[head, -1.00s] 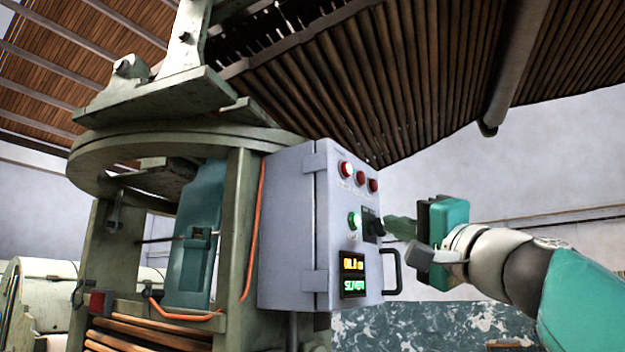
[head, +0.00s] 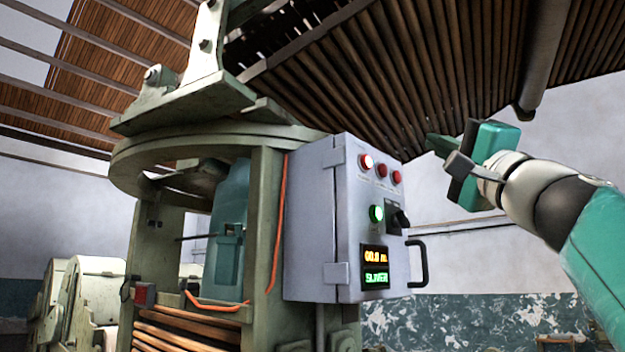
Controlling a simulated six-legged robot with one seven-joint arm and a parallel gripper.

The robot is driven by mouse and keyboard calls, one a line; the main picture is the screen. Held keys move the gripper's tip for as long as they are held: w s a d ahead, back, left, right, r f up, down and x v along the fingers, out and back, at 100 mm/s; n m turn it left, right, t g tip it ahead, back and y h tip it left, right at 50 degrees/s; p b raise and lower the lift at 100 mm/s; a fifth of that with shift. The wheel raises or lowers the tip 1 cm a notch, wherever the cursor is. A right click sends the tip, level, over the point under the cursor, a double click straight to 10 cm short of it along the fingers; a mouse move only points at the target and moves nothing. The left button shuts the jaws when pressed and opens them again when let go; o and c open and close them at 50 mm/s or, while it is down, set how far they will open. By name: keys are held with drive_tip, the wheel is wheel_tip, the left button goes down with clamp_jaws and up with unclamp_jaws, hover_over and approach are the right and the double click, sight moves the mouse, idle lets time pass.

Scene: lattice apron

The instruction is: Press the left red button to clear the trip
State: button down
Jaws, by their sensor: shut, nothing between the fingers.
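The left red button (head: 366,161) is the leftmost of three in a row near the top of a grey control box (head: 312,220); it looks brightly lit. The middle red button (head: 382,170) and right red button (head: 397,177) look darker. My gripper (head: 434,143) is shut and empty, up and to the right of the buttons, with its fingertips pointing left toward the box. It appears apart from the box. Nothing hides the buttons.
Below the buttons are a lit green button (head: 376,213), a black rotary switch (head: 399,218) and a display (head: 375,267) with orange and green text. A black handle (head: 419,263) juts from the box's right edge. Open space lies right of the box.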

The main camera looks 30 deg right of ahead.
drive_tip(key=shift+w+d, duration=0.1)
drive_tip(key=w+a, duration=0.3)
drive_tip(key=w, duration=0.5)
idle(0.3)
drive_tip(key=shift+w+a, duration=0.1)
drive_tip(key=shift+w, duration=0.15)
idle(1.6)
drive_tip(key=shift+w+a, duration=0.1)
drive_tip(key=shift+w, duration=0.15)
drive_tip(key=shift+w+a, duration=0.15)
drive_tip(key=shift+w, duration=0.4)
idle(0.9)
drive_tip(key=shift+s+d, duration=0.3)
drive_tip(key=shift+s, duration=0.65)
drive_tip(key=shift+s+d, duration=0.3)
drive_tip(key=shift+s, duration=0.45)
drive_tip(key=shift+s+d, duration=0.25)
drive_tip(key=shift+s, duration=0.55)
drive_tip(key=shift+s+d, duration=0.3)
drive_tip(key=shift+s, duration=0.45)
